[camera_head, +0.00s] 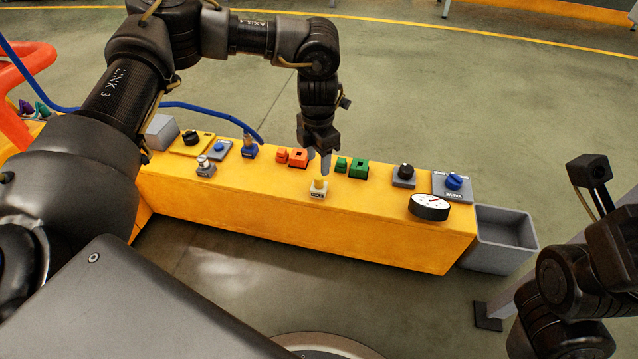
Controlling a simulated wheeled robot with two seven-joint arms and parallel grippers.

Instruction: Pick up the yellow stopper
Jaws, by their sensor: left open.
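The yellow stopper (319,181) stands upright in a small pale block (317,194) near the front edge of the yellow bench (290,212). My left gripper (319,163) points down just above and behind the stopper. It is open, with its fingertips close to the stopper's top; whether they touch it is hard to tell. My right gripper (588,172) is at the right, away from the bench, small and dark; its fingers cannot be made out clearly.
Orange blocks (298,158) and green blocks (358,168) sit close on either side of my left gripper. A gauge (429,207), a blue valve knob (453,182) and a grey bin (502,240) are at the right. A blue hose (215,112) reaches a fitting at the left.

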